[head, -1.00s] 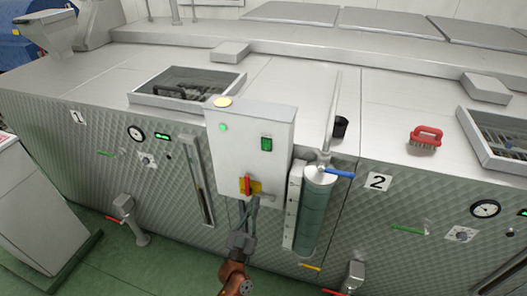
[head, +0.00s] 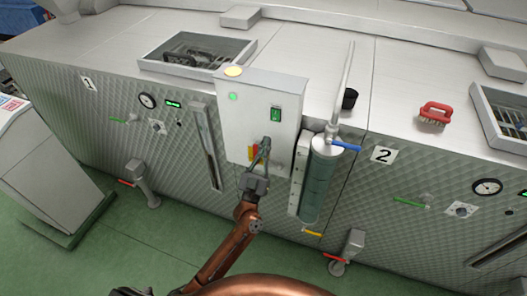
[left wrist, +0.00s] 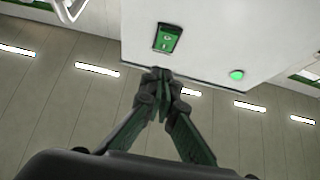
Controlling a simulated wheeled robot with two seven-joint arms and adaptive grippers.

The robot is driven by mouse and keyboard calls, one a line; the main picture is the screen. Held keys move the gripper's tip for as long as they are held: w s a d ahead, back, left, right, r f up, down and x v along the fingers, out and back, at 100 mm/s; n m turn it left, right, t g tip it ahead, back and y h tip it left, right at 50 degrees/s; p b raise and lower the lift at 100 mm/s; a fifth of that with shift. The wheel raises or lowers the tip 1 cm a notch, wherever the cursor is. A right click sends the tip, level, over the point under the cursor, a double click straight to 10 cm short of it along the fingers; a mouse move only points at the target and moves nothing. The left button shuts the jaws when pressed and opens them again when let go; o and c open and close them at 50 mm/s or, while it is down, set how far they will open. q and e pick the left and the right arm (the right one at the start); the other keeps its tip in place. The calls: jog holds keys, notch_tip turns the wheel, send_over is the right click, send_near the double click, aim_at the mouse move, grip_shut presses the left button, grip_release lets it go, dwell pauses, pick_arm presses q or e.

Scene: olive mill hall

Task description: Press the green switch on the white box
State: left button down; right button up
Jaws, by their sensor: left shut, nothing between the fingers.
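The white box (head: 240,133) is on the front of the machine, left of a green cylinder. Its green switch (head: 275,114) is a small upright rectangle on the right half of the front face. In the left wrist view the switch (left wrist: 167,38) shows clear, just beyond the fingertips. My left gripper (head: 265,145) is shut and empty, in front of the box, a little below the switch. In the left wrist view its closed fingertips (left wrist: 162,78) show apart from the switch in the picture. My right gripper is not in view.
A red and yellow rotary handle (head: 253,153) on the box is partly hidden by my left gripper. A round green lamp (head: 233,97) sits at the box's upper left. The green cylinder (head: 320,185) with a blue lever (head: 345,147) stands close on the right.

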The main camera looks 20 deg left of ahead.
aim_at(275, 117)
pick_arm(q)
jog(key=w, duration=0.2)
jog(key=w+r, duration=0.1)
jog(key=w, duration=0.1)
jog(key=w+p, duration=0.1)
jog(key=w, duration=0.2)
jog(key=shift+d+r, duration=0.1)
jog(key=shift+r, duration=0.25)
